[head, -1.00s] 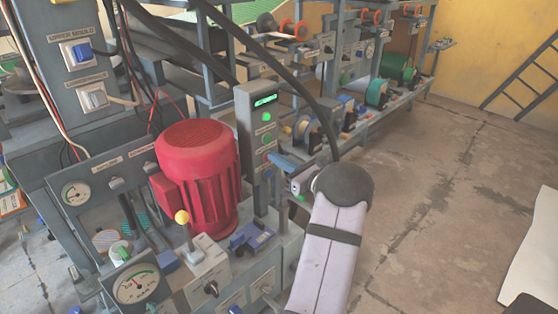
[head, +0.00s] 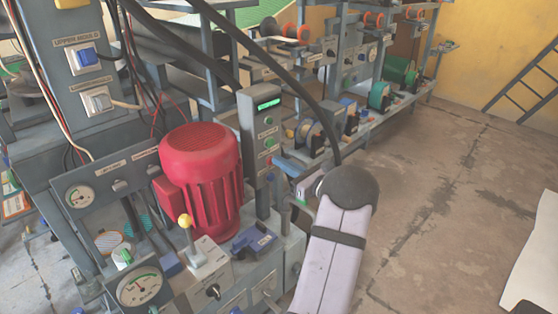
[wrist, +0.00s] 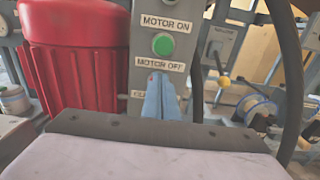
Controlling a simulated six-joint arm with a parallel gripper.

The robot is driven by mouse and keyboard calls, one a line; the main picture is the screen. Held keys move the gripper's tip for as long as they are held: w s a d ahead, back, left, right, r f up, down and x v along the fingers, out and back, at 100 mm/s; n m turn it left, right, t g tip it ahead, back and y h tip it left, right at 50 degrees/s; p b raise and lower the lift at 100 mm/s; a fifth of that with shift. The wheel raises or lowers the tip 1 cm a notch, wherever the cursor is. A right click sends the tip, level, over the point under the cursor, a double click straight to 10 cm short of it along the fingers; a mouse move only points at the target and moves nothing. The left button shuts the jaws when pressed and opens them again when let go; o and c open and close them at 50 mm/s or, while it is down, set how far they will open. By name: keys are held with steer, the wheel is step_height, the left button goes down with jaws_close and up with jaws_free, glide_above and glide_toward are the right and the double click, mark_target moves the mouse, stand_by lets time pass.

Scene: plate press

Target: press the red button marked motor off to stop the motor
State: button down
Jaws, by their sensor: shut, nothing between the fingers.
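The grey control box (head: 249,122) stands right of the red motor (head: 200,175) and has a lit green display (head: 268,104). In the wrist view, a green button (wrist: 163,44) sits below the MOTOR ON label (wrist: 166,23). The MOTOR OFF label (wrist: 160,63) is below it. My gripper (wrist: 161,90) has blue fingers, shut and empty, directly below that label. They hide nearly all of the red button; only a speck of red shows beside the tips. In the head view, my gripper (head: 282,165) reaches the box's lower front. I cannot tell whether the tips touch the button.
A yellow-knobbed lever (head: 185,221) and a blue part (head: 255,240) stand in front of the motor. A thick black cable (wrist: 289,75) hangs right of the box. Open floor (head: 440,190) lies to the right.

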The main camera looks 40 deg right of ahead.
steer(key=s+p, duration=0.2)
steer(key=s, duration=1)
steer(key=shift+s, duration=0.25)
steer(key=shift+d+f, duration=0.1)
steer(key=w+a+f+n+g+y, duration=0.1)
steer(key=w+a+n+g+y, duration=0.1)
steer(key=a, duration=0.7)
steer(key=w+a+f+n+g+y, duration=0.1)
steer(key=a+n+g+y, duration=0.2)
steer(key=a+n, duration=0.3)
steer(key=w+a+f+n+g+y+p, duration=0.1)
steer(key=w+a+f+n+g+y, duration=0.1)
steer(key=a, duration=1.1)
steer(key=shift+w+a+n+g+y, duration=0.15)
steer(key=shift+n+g+y, duration=0.25)
steer(key=shift+n+g, duration=0.25)
steer(key=shift+w+d+n+g+y, duration=0.15)
steer(key=shift+n+g+y, duration=0.25)
steer(key=shift+n+g, duration=0.2)
steer(key=s+a+f+n+g+h+p, duration=0.15)
steer(key=s+a+n+g+h, duration=0.25)
steer(key=s+a+n, duration=0.55)
steer(key=s+a+f+n+g+h, duration=0.2)
steer(key=s+a+n+g+h, duration=0.25)
steer(key=n, duration=0.95)
step_height(320, 180, up, 38)
steer(key=p, duration=3.7)
steer(key=shift+s+d+p, duration=0.2)
steer(key=shift+s+p, duration=0.2)
